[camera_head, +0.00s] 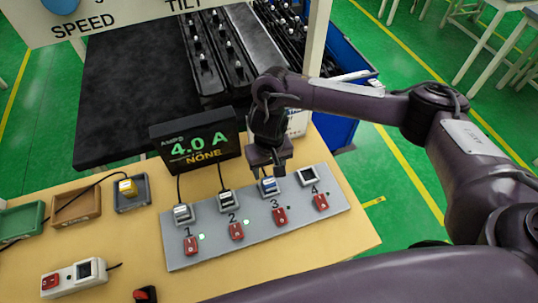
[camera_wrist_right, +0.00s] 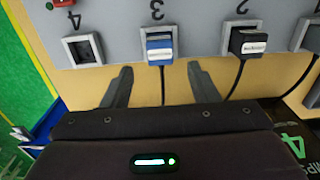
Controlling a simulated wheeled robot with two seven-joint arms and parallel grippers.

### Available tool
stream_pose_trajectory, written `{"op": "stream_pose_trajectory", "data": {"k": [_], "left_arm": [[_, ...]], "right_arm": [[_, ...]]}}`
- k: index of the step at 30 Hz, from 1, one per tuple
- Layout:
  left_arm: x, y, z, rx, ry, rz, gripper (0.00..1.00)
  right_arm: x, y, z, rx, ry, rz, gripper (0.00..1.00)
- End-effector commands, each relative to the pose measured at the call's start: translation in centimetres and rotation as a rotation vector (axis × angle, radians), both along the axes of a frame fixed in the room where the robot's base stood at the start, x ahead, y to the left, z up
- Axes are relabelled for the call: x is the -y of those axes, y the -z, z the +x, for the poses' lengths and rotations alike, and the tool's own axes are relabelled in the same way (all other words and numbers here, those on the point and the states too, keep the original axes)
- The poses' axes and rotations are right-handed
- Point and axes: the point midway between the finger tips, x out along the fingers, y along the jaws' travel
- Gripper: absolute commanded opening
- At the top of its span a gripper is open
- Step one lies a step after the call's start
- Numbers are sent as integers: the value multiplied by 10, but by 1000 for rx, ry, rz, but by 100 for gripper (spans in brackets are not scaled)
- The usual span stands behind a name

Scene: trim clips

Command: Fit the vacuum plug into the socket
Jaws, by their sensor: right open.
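A grey socket panel (camera_head: 215,255) with places numbered 1 to 4 lies on the table. A blue-and-white plug (camera_head: 269,185) is in socket 3, its cable running away from it; it also shows in the wrist view (camera_wrist_right: 159,48). Dark plugs with pale faces sit in socket 1 (camera_head: 183,214) and socket 2 (camera_head: 228,200). Socket 4 (camera_head: 307,176) is empty. A yellow plug (camera_head: 127,187) lies in a small grey tray. I cannot read which plug is the vacuum's. My right gripper (camera_wrist_right: 161,82) is open and empty, fingers either side of the blue plug's cable, tips short of the plug.
A display (camera_head: 195,147) reading "4.0 A NONE" stands behind the panel. Red switches, one at socket 3 (camera_head: 280,215), line its front. A white socket strip (camera_head: 80,278), brown tray (camera_head: 77,206) and green tray (camera_head: 20,221) are at left. A red-and-black object (camera_head: 145,294) lies in front.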

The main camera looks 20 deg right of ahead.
Motion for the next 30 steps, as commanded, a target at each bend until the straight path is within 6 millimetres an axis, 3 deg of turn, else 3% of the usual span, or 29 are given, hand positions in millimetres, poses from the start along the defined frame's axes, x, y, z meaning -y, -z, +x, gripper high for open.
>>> {"op": "stream_pose_trajectory", "data": {"k": [1, 3, 9, 30], "left_arm": [[0, -6, 0, 0, 0, 0, 51], [0, -8, 0, 0, 0, 0, 51], [0, -11, 0, 0, 0, 0, 51], [0, -11, 0, 0, 0, 0, 51]], "right_arm": [[0, -15, 1, 5, -3, -1, 54], [0, -25, 1, 3, -3, -2, 54], [0, -43, 0, 0, 0, -1, 54], [0, -45, -1, -2, 0, 0, 54]]}}
